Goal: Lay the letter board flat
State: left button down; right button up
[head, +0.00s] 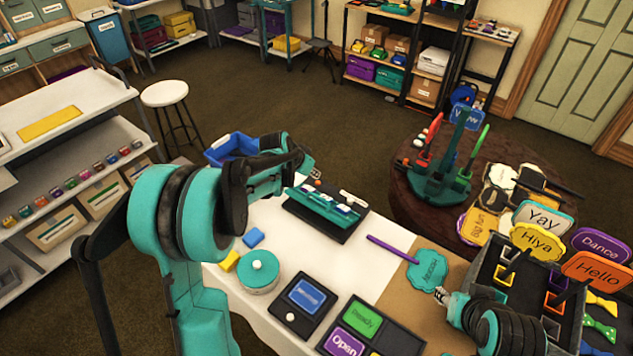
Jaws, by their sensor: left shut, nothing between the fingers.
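No piece is plainly marked as the letter board. A black board (312,226) with a raised teal strip (326,209) lies on the white part of the table, and small pieces sit along it. A smaller black board (288,315) with a blue panel lies nearer the front. My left gripper (309,170) is shut and empty, just above and behind the black board's back left corner. My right gripper (441,293) is beside a teal paddle sign (427,268) with a purple handle; whether its fingers touch the sign is unclear.
A teal round box (258,275), yellow block (230,261) and blue block (254,237) stand at the left. A tray with green and purple panels (362,322) lies in front. White table (373,275) is clear in the middle.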

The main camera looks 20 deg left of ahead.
pick_arm(q)
jog(key=b, duration=0.3)
send_over(319, 197)
jog(key=w, duration=0.2)
jog(key=f, duration=0.7)
jog(key=shift+d+f, duration=0.2)
jog(key=shift+d, duration=0.15)
jog(key=f, duration=0.1)
jog(key=s, duration=0.1)
jog(key=f, duration=0.1)
jog(key=shift+s+a+f+b, duration=0.15)
jog(key=shift+a+f+b, duration=0.1)
jog(key=shift+f+b, duration=0.15)
jog(key=shift+s+a+f, duration=0.1)
jog(key=shift+s+f, duration=0.15)
jog(key=shift+s, duration=0.1)
jog(key=shift+s+f+b, duration=0.1)
jog(key=shift+b, duration=0.2)
